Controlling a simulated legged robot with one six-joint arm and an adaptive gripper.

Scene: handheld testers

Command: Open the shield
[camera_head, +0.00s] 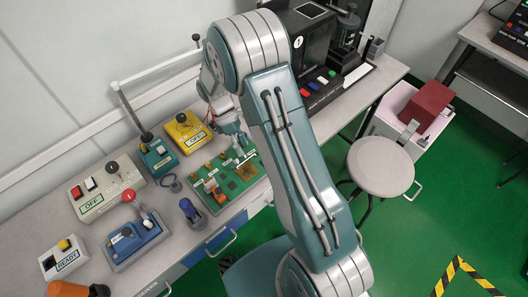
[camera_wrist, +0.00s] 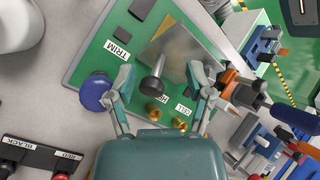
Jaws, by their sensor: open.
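The shield appears to be a grey metal plate (camera_wrist: 178,52) on a green board (camera_wrist: 92,58) in the wrist view. A black knob (camera_wrist: 152,86) on a short stem stands at its near edge. My gripper (camera_wrist: 163,90) is open, one finger on either side of the knob, with a gap to each finger. I cannot tell the exact height between fingertips and knob. The shield's far side shows no visible opening.
A blue knob (camera_wrist: 97,92) stands beside the left finger, near a TRIM label. Two brass studs (camera_wrist: 155,114) lie close below the black knob. Yellow (camera_head: 187,132), teal (camera_head: 158,156) and blue (camera_head: 136,240) control boxes stand on the bench. A stool (camera_head: 380,166) stands at right.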

